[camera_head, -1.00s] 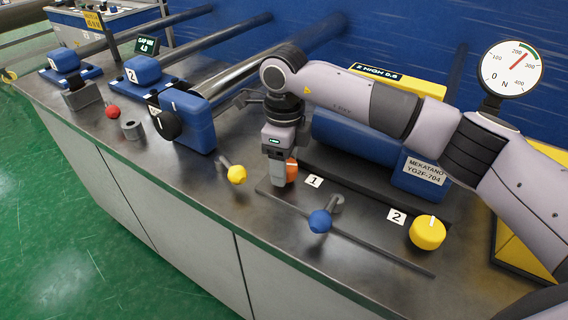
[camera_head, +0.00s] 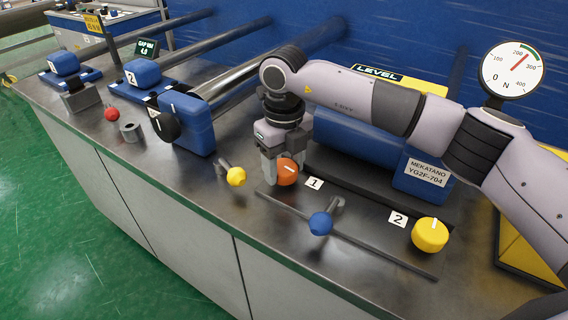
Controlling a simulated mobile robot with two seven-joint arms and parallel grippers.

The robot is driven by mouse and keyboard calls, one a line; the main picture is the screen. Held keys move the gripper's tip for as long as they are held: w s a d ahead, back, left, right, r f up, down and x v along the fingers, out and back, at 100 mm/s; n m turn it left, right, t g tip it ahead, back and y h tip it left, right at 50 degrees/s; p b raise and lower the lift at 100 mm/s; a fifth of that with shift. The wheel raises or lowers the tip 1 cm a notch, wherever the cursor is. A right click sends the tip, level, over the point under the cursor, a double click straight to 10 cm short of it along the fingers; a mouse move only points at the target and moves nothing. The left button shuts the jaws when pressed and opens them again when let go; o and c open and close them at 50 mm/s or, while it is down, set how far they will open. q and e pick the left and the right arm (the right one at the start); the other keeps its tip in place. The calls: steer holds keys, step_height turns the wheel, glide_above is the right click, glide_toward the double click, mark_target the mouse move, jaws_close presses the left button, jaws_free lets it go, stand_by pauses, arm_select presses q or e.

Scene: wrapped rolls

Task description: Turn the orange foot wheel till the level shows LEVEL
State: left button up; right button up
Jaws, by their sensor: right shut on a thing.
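The orange foot wheel (camera_head: 287,173), with a white mark on its face, sits beside the label 1 at the front of the blue MEKATANO unit (camera_head: 350,135). The level display (camera_head: 380,74) on the yellow box behind it reads LEVEL. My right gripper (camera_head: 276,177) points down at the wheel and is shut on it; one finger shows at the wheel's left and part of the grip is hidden. A yellow foot wheel (camera_head: 430,235) stands by the label 2. My left gripper is not in view.
A blue knob (camera_head: 320,223) and a yellow knob (camera_head: 236,177) stand on levers near the front of the metal bench. A dial gauge in N (camera_head: 512,70) is at the upper right. Blue roller supports (camera_head: 185,122) stand to the left.

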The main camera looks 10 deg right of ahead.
stand_by(0.4)
steer(key=o, duration=1.1)
steer(key=shift+c, duration=0.2)
